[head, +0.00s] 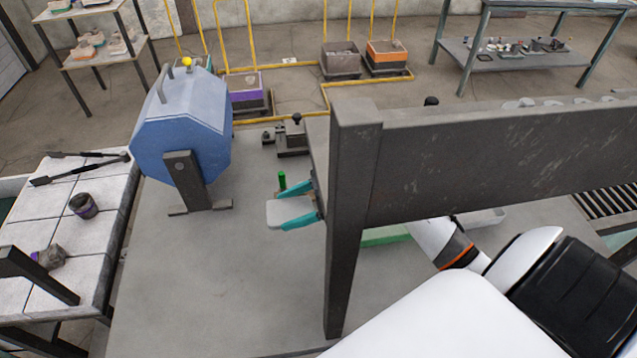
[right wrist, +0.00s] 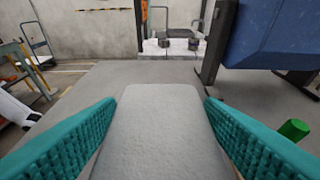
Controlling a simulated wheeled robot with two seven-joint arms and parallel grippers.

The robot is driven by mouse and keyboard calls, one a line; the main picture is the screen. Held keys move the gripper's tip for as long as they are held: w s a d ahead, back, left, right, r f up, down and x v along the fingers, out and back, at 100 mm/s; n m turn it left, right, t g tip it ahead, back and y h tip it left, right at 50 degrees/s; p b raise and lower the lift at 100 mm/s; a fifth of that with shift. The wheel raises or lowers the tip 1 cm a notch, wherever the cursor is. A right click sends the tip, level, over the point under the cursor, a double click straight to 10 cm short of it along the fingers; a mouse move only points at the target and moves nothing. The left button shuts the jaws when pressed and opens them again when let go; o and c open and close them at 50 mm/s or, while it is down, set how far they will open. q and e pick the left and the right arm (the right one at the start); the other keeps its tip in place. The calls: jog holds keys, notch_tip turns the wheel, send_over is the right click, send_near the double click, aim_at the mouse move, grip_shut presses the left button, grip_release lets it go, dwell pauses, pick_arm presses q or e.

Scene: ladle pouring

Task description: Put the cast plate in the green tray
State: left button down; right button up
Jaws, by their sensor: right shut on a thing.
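The cast plate (head: 281,213) is a pale grey flat slab with rounded corners. My right gripper (head: 287,211) is shut on it, with one teal finger along each side. In the right wrist view, the plate (right wrist: 160,135) lies flat between the ribbed fingers of the gripper (right wrist: 160,102). The green tray (head: 385,235) shows only in part, to the right of the plate, behind the dark post and beside my right arm. The rest of it is hidden by the post, the beam and the arm. My left gripper is not in view.
A dark metal frame (head: 354,210) stands between the plate and the tray in the head view. A blue drum (head: 185,125) on a stand is left of the plate. A small green cylinder (head: 282,180) is close beside the gripper. The grey table (head: 220,280) is clear in front.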

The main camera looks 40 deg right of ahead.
aim_at(296, 239)
notch_tip(296, 239, down, 9)
jog(key=shift+f, duration=0.2)
jog(key=shift+f, duration=0.1)
jog(key=o, duration=1.1)
jog(key=shift+o, duration=0.2)
